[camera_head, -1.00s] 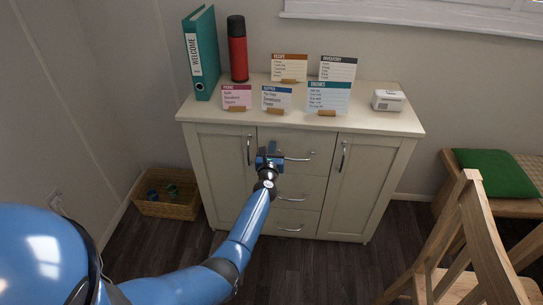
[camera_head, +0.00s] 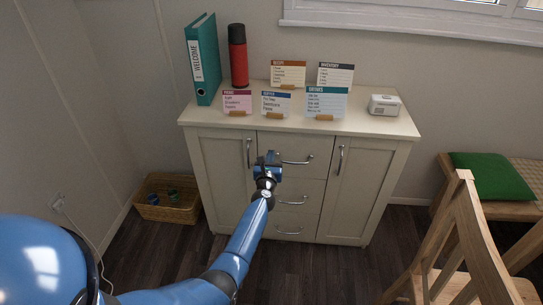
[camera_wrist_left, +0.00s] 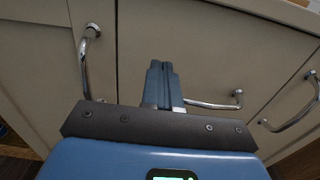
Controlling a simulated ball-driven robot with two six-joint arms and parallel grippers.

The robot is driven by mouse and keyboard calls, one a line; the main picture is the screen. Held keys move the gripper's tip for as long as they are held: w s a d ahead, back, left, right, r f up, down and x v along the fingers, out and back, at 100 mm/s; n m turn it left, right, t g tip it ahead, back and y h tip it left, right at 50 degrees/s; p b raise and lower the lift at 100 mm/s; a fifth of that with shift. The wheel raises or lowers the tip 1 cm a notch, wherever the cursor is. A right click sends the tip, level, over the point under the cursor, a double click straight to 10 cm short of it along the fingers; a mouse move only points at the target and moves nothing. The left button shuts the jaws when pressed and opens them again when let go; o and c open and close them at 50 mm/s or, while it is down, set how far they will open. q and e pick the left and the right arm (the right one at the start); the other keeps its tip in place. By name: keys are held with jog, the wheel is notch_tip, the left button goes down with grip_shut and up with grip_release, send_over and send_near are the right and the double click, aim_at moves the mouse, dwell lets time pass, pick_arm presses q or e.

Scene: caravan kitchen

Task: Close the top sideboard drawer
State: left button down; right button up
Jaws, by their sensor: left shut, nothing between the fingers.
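The cream sideboard (camera_head: 222,165) stands against the wall, with a column of three drawers between two doors. The top drawer (camera_head: 305,146) has a curved metal handle (camera_head: 298,161) and looks flush with the front. My left gripper (camera_head: 270,156) is shut and empty in front of the top drawer's left part, left of the handle. In the left wrist view the shut fingers (camera_wrist_left: 161,68) point at the drawer front (camera_wrist_left: 215,50), with the drawer handle (camera_wrist_left: 215,104) to their right. I cannot tell whether the fingertips touch it. My right gripper is not in view.
On the sideboard top stand a teal binder (camera_head: 203,60), a red flask (camera_head: 238,55), several cards and a small white box (camera_head: 384,104). A basket (camera_head: 167,207) sits on the floor at left. A wooden chair (camera_head: 465,230) and a bench with a green cushion (camera_head: 492,176) stand at right.

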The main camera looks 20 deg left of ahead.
pick_arm(q)
jog(key=p+v, duration=0.3)
jog(key=v, duration=0.7)
jog(key=shift+s+f+p, duration=0.15)
jog(key=shift+s+p, duration=0.1)
jog(key=shift+p, duration=0.15)
jog(key=shift+s+d, duration=0.1)
